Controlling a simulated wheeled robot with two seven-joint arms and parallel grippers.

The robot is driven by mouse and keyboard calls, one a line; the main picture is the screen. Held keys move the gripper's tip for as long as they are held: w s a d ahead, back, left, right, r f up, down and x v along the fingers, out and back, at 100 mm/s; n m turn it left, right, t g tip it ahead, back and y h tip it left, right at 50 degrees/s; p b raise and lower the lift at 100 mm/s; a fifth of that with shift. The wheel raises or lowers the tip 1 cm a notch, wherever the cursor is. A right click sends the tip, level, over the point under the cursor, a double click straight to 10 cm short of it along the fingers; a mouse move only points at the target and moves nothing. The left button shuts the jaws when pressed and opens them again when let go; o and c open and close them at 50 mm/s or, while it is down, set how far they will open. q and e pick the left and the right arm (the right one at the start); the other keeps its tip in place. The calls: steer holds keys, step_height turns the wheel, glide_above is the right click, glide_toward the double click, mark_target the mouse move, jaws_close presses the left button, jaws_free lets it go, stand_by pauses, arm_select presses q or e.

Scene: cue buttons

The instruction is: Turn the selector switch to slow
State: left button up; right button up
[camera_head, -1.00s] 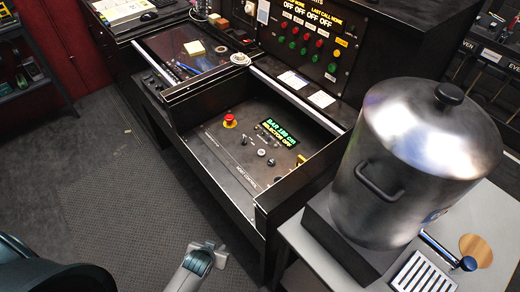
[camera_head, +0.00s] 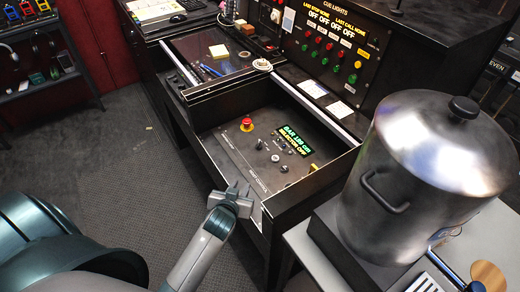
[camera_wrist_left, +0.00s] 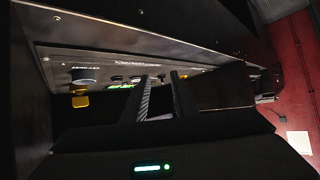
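The control panel (camera_head: 225,150) lies in an open drawer-like tray in the head view. It has a red mushroom button (camera_head: 247,124), a lit display (camera_head: 298,139) whose second line appears to read "SELECTOR OFF", and small knobs (camera_head: 260,144). I cannot tell for sure which knob is the selector switch. My left gripper (camera_head: 238,194) is at the tray's near edge, short of the knobs, empty. In the left wrist view its two fingers (camera_wrist_left: 163,97) stand apart. A dark knob (camera_wrist_left: 83,75) and a yellow part (camera_wrist_left: 80,101) show left of them. My right gripper is out of view.
A large metal urn (camera_head: 425,150) stands on a side table to the right. The tray's raised front wall (camera_head: 305,190) borders the panel. A cue-lights panel (camera_head: 335,45) with coloured buttons rises behind. A desk with papers and pens (camera_head: 210,70) is at the back left.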

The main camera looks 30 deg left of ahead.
mark_target(258, 146)
arm_select(q)
steer(key=w+r+t, duration=0.2)
steer(key=w+r, duration=0.1)
steer(key=w, duration=0.2)
steer(key=shift+w+a+n, duration=0.15)
steer(key=shift+a+n, duration=0.1)
steer(key=shift+n, duration=0.05)
steer(key=p+x, duration=0.1)
steer(key=x, duration=1.6)
steer(key=shift+w+a, duration=0.2)
steer(key=shift+r, duration=0.1)
jaws_close()
